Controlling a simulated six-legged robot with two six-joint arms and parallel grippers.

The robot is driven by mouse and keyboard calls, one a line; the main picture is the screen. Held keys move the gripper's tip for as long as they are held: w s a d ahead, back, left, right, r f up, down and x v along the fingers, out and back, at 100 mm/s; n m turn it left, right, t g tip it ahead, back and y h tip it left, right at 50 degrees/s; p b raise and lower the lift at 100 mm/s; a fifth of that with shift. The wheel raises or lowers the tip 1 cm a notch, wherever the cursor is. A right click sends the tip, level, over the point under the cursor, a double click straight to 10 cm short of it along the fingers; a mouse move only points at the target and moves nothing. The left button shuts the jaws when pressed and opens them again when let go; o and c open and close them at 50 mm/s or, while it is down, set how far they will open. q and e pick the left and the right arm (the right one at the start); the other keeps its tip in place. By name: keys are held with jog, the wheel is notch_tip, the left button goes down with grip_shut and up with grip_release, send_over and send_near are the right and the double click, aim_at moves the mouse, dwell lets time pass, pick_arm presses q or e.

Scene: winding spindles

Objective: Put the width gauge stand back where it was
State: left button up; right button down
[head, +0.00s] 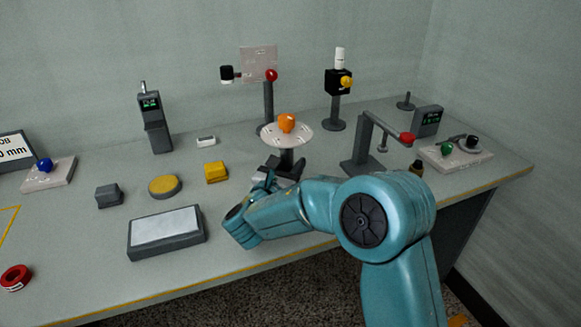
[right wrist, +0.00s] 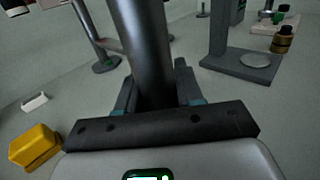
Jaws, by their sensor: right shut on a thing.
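The width gauge stand appears to be the dark post with a white round dish (head: 301,134) and an orange knob (head: 286,122) on top, at the middle of the bench. My right gripper (head: 268,178) is shut on its dark post, low under the dish. In the right wrist view the thick post (right wrist: 143,45) rises between the fingers (right wrist: 155,98) and looks slightly tilted. The dish is out of that view. The foot of the post is hidden, so I cannot tell whether it touches the bench. My left gripper is not in view.
A tall stand with a red knob (head: 268,100) is behind, and an arm stand with a red end (head: 367,150) is to the right. A yellow block (head: 216,172), a yellow disc (head: 165,186) and a flat grey box (head: 166,232) lie to the left. The bench's front edge is close.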

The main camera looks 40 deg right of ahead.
jog(key=shift+s+r, duration=0.15)
jog(key=shift+r, duration=0.05)
jog(key=shift+f, duration=0.2)
jog(key=c, duration=0.8)
grip_release()
jog(key=shift+c, duration=0.2)
jog(key=shift+o, duration=0.5)
jog(key=shift+r, duration=0.1)
jog(key=v, duration=1.2)
jog(key=shift+a, duration=0.1)
